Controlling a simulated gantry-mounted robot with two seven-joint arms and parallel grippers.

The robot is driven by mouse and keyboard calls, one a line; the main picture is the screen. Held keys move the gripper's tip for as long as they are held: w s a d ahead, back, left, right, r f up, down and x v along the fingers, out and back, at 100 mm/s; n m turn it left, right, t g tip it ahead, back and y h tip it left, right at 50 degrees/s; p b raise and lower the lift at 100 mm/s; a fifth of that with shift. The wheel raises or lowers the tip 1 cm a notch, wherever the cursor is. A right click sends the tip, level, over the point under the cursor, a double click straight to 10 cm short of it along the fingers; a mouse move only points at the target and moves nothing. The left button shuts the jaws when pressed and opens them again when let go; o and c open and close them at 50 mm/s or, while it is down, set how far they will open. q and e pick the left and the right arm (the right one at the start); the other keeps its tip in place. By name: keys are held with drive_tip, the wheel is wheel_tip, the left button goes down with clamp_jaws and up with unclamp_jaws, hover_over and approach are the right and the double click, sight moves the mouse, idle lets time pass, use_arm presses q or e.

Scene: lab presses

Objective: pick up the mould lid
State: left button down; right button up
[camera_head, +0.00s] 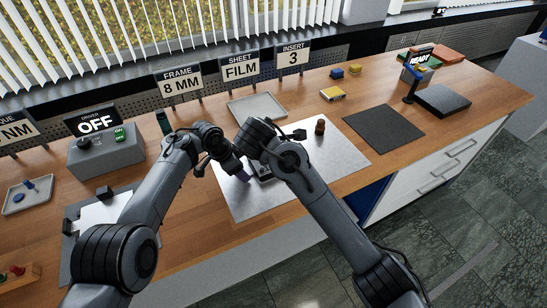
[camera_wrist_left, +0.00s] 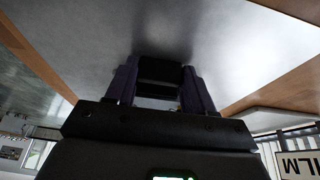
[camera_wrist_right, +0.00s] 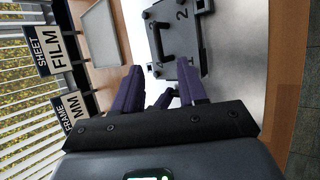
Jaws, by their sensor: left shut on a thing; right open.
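The numbered dark mould piece (camera_wrist_right: 190,60), with a black bar-like grip (camera_wrist_right: 160,40) on it, lies on the steel plate. Only part of it shows in the head view (camera_head: 263,176), behind my right arm. I cannot tell lid from base. My left gripper (camera_head: 243,174) is low over the plate beside it. In the left wrist view its fingers (camera_wrist_left: 160,88) are shut on a black block (camera_wrist_left: 160,72); I cannot tell whether this belongs to the lid. My right gripper (camera_wrist_right: 163,88) is open, pointing towards the mould piece. Its fingers are hidden in the head view.
A shallow grey tray (camera_head: 240,117) stands behind the steel plate (camera_head: 345,158). A small brown piece (camera_head: 320,126) stands on the plate. A dark mat (camera_head: 384,129) lies to the right. The driver box (camera_head: 100,152) is at the left. My arms are close together.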

drive_tip(key=shift+x, duration=5.3)
drive_tip(key=shift+w+r, duration=0.1)
clamp_jaws()
drive_tip(key=shift+r, duration=0.1)
